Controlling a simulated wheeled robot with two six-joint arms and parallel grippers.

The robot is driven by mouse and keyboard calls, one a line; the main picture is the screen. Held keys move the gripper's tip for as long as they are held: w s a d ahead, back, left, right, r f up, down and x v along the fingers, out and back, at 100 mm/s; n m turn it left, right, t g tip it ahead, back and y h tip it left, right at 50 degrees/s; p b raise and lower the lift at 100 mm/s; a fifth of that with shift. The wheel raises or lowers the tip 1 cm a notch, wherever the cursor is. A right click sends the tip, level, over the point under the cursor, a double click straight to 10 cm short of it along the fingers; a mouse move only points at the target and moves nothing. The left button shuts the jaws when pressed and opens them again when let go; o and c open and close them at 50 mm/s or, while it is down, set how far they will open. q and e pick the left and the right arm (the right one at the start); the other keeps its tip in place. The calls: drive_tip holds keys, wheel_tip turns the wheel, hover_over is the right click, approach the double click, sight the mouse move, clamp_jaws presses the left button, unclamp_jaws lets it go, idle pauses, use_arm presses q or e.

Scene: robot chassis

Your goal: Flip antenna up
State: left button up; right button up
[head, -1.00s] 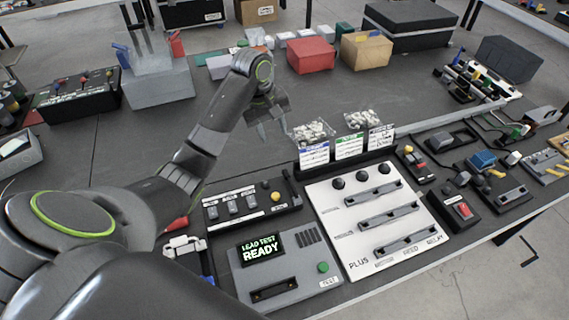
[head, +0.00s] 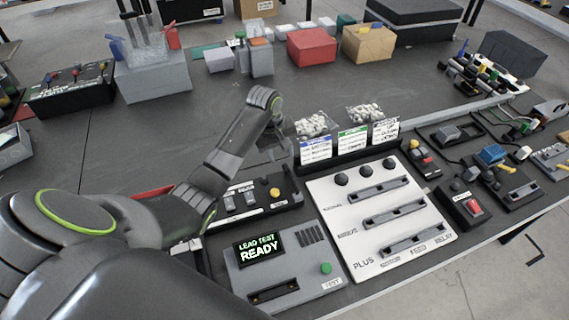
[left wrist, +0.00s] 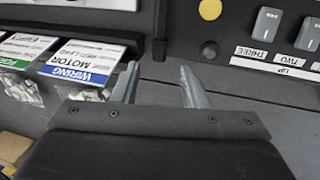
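A black switch box (head: 250,205) with grey switches and a yellow button (head: 274,192) sits on the near part of the table. A dark stick-like part, which looks like the antenna (left wrist: 160,32), runs along the end of the box in the left wrist view. Whether it lies flat or is tilted I cannot tell. My left gripper (head: 272,150) hangs just behind the box's right end in the head view. In the left wrist view, its two fingers (left wrist: 160,82) are apart with nothing between them. My right gripper is not in view.
A card rack (head: 345,158) with labelled cards and bags stands close to the right of my left gripper. A lead test unit (head: 290,268) and a white panel (head: 355,200) are in front. The middle of the table behind is clear.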

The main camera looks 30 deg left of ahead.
sight(285, 167)
use_arm(q)
drive_tip(key=f, duration=0.4)
drive_tip(key=w+f, duration=0.1)
drive_tip(key=shift+d+f, duration=0.4)
drive_tip(key=shift+s, duration=0.1)
drive_tip(key=shift+c, duration=0.2)
clamp_jaws()
